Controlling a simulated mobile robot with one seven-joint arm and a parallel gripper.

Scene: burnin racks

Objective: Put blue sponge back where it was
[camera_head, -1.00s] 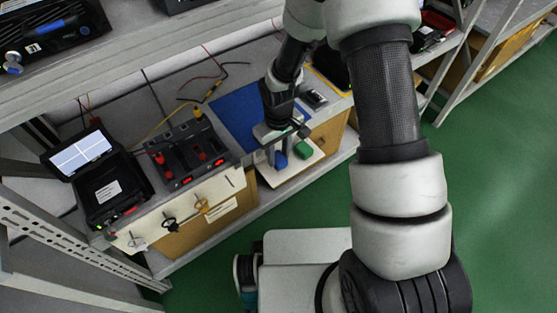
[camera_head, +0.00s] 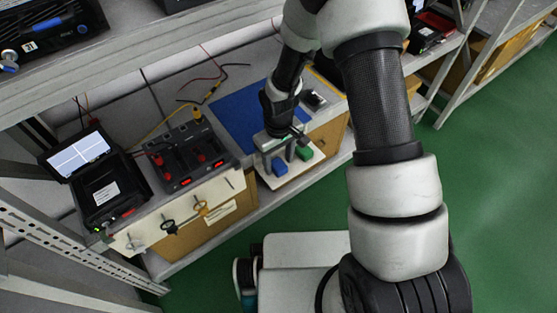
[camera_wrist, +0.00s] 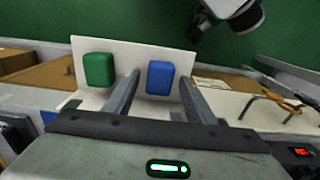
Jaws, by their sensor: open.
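The blue sponge (camera_head: 280,168) is on a small white board (camera_head: 271,183) at the front edge of the lower shelf. It also shows in the wrist view (camera_wrist: 160,78), upright in the picture against the white board (camera_wrist: 128,60). A green sponge (camera_head: 305,153) is on the same board, and it is left of the blue one in the wrist view (camera_wrist: 99,70). My gripper (camera_head: 279,158) is open and empty at the board. In the wrist view its fingers (camera_wrist: 161,92) appear on either side of the blue sponge; whether they touch it I cannot tell.
A blue mat (camera_head: 240,115) lies behind the board. The upper shelf (camera_head: 150,62) overhangs.

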